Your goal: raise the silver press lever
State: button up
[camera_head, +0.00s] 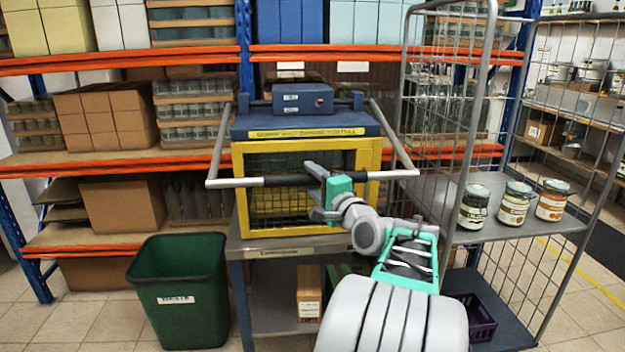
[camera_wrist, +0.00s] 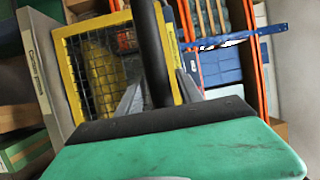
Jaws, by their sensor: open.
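The silver press lever (camera_head: 228,183) is a U-shaped bar with a black grip (camera_head: 275,181) in its middle. Its side arms slope down from the top of the press, and the bar lies level across the front of the yellow cage. The press (camera_head: 305,132) has a blue top and a yellow frame with mesh. My gripper (camera_head: 316,172) is open at the black grip, right of the bar's centre. In the wrist view, the grip (camera_wrist: 155,50) runs upright in the picture and appears between my grey fingers (camera_wrist: 157,92). I cannot tell whether they touch it.
The press stands on a grey bench (camera_head: 285,245). A green waste bin (camera_head: 182,290) is at the left. A wire cage trolley (camera_head: 470,238) with three labelled jars (camera_head: 515,204) stands close on the right. Loaded shelves (camera_head: 120,161) are behind.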

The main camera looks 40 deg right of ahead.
jog(key=shift+c, duration=0.5)
grip_shut()
dwell(0.9)
